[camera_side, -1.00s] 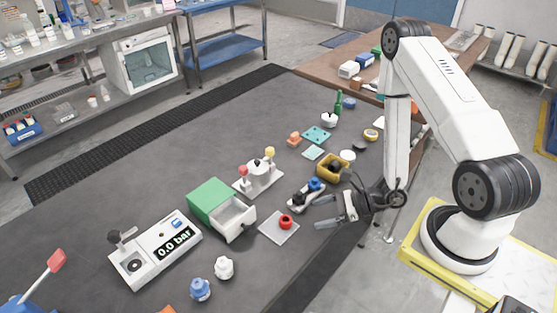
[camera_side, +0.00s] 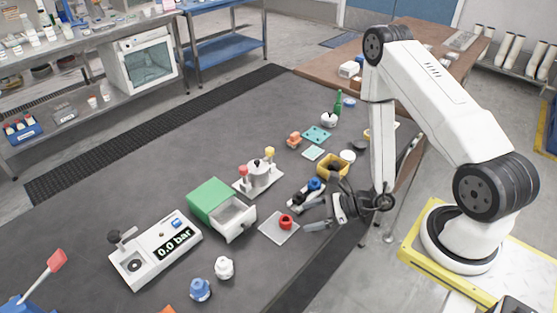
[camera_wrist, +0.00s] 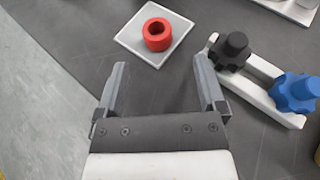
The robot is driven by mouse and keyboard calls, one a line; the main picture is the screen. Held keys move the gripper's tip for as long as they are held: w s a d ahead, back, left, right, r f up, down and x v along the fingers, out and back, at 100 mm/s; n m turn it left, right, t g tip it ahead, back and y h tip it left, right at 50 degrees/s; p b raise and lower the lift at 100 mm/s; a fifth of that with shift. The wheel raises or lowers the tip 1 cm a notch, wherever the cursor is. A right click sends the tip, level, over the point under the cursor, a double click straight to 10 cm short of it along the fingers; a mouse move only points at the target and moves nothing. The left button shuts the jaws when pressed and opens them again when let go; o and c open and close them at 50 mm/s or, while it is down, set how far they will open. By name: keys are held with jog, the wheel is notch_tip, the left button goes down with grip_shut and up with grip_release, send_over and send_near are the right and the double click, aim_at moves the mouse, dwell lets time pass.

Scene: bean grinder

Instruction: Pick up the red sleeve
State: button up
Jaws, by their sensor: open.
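The red sleeve (camera_side: 286,222) is a short ring that stands on a light grey square plate (camera_side: 272,230). In the wrist view the red sleeve (camera_wrist: 157,34) sits upright near the plate's middle, with its dark hole showing, and the plate (camera_wrist: 133,38) lies ahead of my fingers. My gripper (camera_side: 310,214) is just right of the plate in the side view. In the wrist view my gripper (camera_wrist: 162,80) is open and empty, with the sleeve beyond the fingertips, between their lines. Nothing touches the sleeve but the plate.
A white base with a black knob (camera_wrist: 233,48) and a blue knob (camera_wrist: 295,92) stands close by my right finger. A green box with an open white drawer (camera_side: 236,220) is left of the plate. A yellow bin (camera_side: 322,165) is behind my gripper. The table's front edge is near.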

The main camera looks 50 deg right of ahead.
aim_at(293, 225)
jog(key=shift+x, duration=2.55)
jog(key=shift+s+a, duration=0.1)
jog(key=shift+r, duration=0.1)
grip_shut()
